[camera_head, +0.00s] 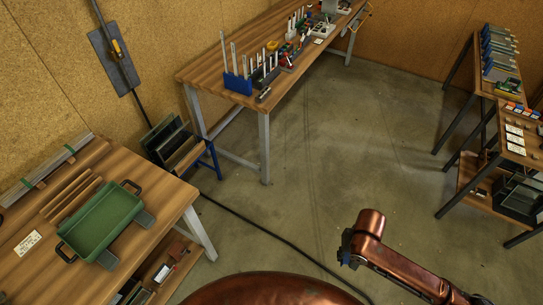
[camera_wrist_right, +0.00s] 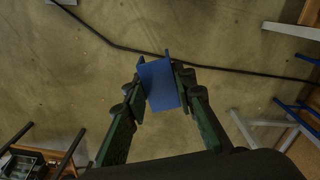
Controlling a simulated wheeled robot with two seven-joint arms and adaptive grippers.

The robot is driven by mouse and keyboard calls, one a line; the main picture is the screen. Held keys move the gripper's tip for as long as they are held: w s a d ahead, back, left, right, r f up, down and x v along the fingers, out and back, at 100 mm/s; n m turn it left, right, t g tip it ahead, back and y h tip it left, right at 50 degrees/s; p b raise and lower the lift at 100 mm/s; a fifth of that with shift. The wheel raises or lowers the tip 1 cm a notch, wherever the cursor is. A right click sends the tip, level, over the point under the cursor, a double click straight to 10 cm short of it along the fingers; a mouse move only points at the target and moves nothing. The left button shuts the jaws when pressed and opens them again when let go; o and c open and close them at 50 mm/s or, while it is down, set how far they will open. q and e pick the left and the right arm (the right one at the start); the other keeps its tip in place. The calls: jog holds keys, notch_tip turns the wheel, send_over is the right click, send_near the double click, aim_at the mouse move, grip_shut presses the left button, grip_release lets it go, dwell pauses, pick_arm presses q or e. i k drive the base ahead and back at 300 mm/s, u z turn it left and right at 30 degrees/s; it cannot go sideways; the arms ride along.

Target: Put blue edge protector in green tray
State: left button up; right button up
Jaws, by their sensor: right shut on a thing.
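The blue edge protector (camera_wrist_right: 160,85) shows in the right wrist view as a flat blue piece between the fingers. My right gripper (camera_wrist_right: 158,82) is shut on it and holds it above the bare concrete floor. The green tray (camera_head: 103,222) lies on the wooden table at the left of the head view, with dark handles at two ends. It looks empty. My right arm is well to the right of it. My left gripper is not in view.
The wooden table (camera_head: 160,204) also holds wooden strips (camera_head: 70,196) and a white card (camera_head: 27,243). A long workbench (camera_head: 215,66) with tools stands at the back. Shelved tables (camera_head: 462,105) stand at right. A black cable (camera_head: 262,233) crosses the otherwise open floor (camera_head: 330,150).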

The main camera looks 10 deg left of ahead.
aim_at(109, 226)
jog(key=u, duration=1.8)
